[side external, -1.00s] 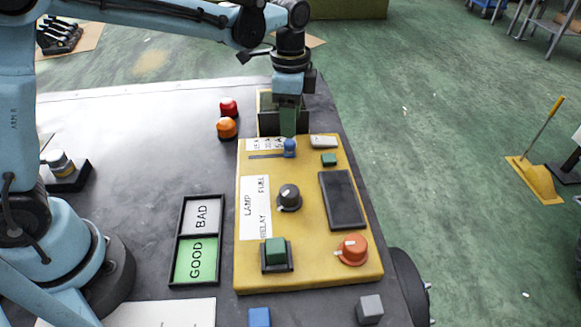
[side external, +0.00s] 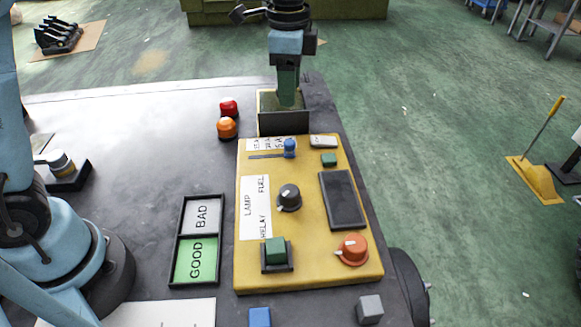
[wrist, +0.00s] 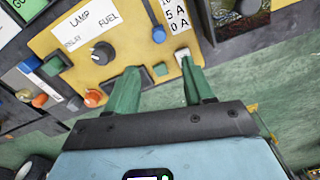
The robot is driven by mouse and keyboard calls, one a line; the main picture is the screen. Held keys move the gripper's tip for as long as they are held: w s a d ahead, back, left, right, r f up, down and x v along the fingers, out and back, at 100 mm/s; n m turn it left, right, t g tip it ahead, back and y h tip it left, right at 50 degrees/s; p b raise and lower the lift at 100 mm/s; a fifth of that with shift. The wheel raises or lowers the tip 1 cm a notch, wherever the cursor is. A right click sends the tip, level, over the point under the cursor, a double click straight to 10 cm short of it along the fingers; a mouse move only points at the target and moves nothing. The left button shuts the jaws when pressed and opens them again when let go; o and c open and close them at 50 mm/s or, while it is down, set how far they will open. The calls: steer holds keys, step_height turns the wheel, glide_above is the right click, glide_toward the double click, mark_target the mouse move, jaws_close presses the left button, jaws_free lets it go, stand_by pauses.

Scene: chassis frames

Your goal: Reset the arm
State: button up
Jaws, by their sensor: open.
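My gripper (side external: 287,104) has two green fingers and hangs pointing down above the far end of the table, in line with the dark open box (side external: 284,123) there. In the wrist view my gripper (wrist: 160,88) has its fingers spread with nothing between them. Below it is the yellow panel (side external: 310,190), with a blue slider knob (side external: 290,148), a black rotary knob (side external: 289,197), an orange knob (side external: 353,248) and a green block (side external: 275,250) in a dark square holder. The blue slider knob also shows in the wrist view (wrist: 158,34), clear of the fingers.
A tray marked BAD and GOOD (side external: 219,240) lies left of the panel. Red (side external: 229,107) and orange (side external: 227,127) domed parts stand at the back. A blue block (side external: 260,317) and a grey block (side external: 370,309) lie at the front. The table's left middle is clear.

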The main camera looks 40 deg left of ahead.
steer(key=s+a+f+n+t, duration=0.1)
steer(key=s+a+n+t, duration=0.2)
steer(key=s+n, duration=0.3)
steer(key=s+a+f+n+t, duration=0.2)
steer(key=s+a+n+t, duration=0.2)
steer(key=s, duration=0.4)
steer(key=shift+s+a+f+n, duration=0.3)
steer(key=shift+a+n, duration=0.3)
steer(key=shift+n, duration=0.3)
